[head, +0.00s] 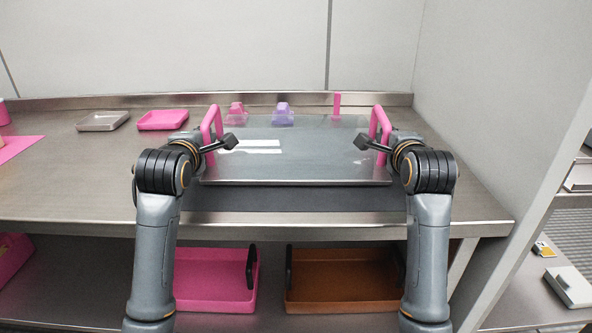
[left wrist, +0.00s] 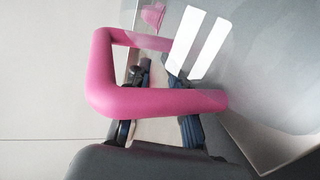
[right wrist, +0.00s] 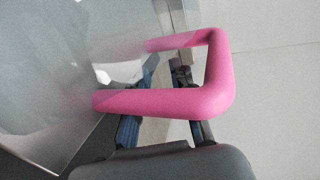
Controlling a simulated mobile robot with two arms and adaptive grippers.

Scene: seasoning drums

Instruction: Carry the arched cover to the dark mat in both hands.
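The arched cover (head: 330,150) is a wide, see-through grey shell with a metal front edge and a pink handle at each end. It lies over the dark mat (head: 290,198), whose front strip shows; whether it touches the mat is hard to tell. My left gripper (head: 207,147) is at the left handle (head: 205,125). In the left wrist view its fingers are apart behind the pink handle (left wrist: 165,102). My right gripper (head: 382,147) is at the right handle (head: 384,122). In the right wrist view its fingers also stand apart behind the handle (right wrist: 165,103).
A grey tray (head: 102,121) and a pink tray (head: 162,120) lie at the back left. A pink item (head: 236,111) and a purple item (head: 283,112) stand behind the cover. Pink (head: 215,280) and brown (head: 340,287) bins sit below. A partition (head: 490,110) rises on the right.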

